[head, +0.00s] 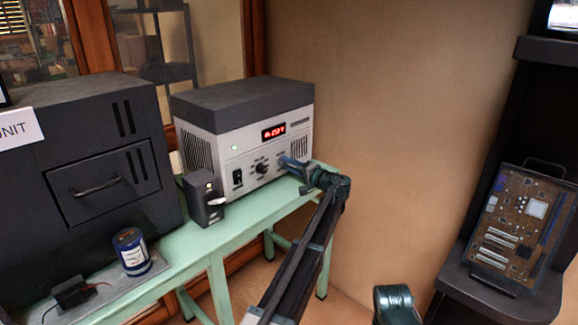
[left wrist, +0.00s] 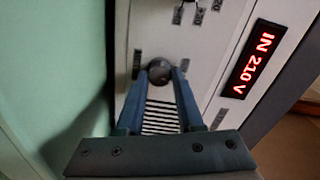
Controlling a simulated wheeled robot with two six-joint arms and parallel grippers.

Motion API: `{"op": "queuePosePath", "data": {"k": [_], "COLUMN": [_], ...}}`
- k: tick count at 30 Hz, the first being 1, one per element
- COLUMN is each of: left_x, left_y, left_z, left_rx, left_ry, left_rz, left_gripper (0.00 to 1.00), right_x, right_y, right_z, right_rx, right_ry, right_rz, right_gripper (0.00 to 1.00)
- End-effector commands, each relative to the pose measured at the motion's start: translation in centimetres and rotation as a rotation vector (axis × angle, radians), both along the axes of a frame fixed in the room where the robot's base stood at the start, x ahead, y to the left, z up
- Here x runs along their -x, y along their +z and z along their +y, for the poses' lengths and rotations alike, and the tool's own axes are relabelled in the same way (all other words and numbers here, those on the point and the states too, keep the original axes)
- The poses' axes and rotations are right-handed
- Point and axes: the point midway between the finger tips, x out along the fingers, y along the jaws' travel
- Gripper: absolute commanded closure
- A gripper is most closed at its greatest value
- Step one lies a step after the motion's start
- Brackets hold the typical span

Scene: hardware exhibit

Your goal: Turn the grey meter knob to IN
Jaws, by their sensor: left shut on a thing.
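The grey meter knob (left wrist: 159,69) is a dark round knob on the pale front panel of the instrument (head: 240,145). In the left wrist view my left gripper (left wrist: 159,75) has its two blue fingers on either side of the knob, shut on it. In the head view my left gripper (head: 285,163) reaches the right part of the panel and hides this knob. The knob's pointer cannot be made out. My right gripper is not in view.
The instrument stands on a green bench (head: 200,245). A black knob (head: 262,168) is left of my gripper. A small dark box (head: 203,198) stands in front of the instrument, and a blue can (head: 131,250) farther left. A circuit board (head: 518,225) leans on a shelf at right.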

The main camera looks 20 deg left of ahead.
Motion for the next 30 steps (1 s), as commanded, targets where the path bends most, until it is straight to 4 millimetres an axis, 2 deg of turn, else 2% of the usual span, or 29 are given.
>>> {"op": "queuePosePath", "data": {"k": [9, 24, 25, 29, 30], "left_x": [0.00, -0.01, -0.01, -0.01, -0.01], "left_y": [-0.06, -0.07, -0.07, -0.06, -0.05], "left_z": [-0.10, -0.11, -0.11, -0.09, -0.08], "left_rx": [-0.037, -0.044, -0.044, -0.044, -0.044], "left_ry": [-0.001, -0.001, -0.001, -0.001, -0.001], "left_rz": [0.094, 0.110, 0.110, 0.108, 0.108], "left_gripper": [1.00, 1.00, 0.60, 0.37, 0.34], "right_x": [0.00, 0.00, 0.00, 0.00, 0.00], "right_y": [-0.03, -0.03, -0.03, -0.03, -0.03], "right_z": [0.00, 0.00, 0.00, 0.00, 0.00], "right_rx": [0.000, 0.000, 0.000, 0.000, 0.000], "right_ry": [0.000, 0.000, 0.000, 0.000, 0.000], "right_rz": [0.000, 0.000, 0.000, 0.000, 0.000], "right_gripper": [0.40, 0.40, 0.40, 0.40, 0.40]}}
